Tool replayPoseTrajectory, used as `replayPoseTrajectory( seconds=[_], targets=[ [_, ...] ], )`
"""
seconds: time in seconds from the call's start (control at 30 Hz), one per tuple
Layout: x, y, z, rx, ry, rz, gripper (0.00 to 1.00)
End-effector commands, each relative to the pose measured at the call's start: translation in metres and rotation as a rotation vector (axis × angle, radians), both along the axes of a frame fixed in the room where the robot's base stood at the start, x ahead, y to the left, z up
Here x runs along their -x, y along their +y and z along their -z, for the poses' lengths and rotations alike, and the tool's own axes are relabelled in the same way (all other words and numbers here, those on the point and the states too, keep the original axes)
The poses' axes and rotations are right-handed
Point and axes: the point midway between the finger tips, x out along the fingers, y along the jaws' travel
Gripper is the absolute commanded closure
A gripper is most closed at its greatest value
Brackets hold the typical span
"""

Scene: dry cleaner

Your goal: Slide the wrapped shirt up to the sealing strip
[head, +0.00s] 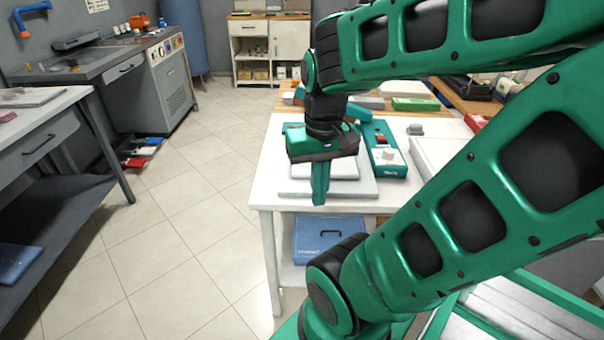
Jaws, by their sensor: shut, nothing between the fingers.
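My gripper (319,198) points down over the near left part of the white table (268,188), its green fingers together and empty. A flat white item (345,170), perhaps the wrapped shirt, lies behind the fingers on a pale grey slab (362,188). The gripper and wrist hide much of it. I cannot tell whether the fingertips touch the slab. A teal device (390,168) with a red part and a white part lies to the right of the slab. I cannot tell whether it carries the sealing strip.
A larger white flat box (433,165) lies right of the teal device, partly behind my arm. A small grey object (415,129) and a green box (416,104) are farther back. A blue case (330,236) sits on the shelf below.

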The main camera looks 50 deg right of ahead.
Motion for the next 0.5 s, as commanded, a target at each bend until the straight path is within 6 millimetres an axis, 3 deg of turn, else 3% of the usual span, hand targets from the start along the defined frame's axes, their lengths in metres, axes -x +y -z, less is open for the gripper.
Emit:
replayPoseTrajectory(
  seconds=[0.27,0.5],
  targets=[
    [-0.068,-0.048,-0.003,0.013,0.010,0.187,1.00],
    [-0.119,-0.093,0.009,0.009,0.005,0.331,1.00]
  ],
)
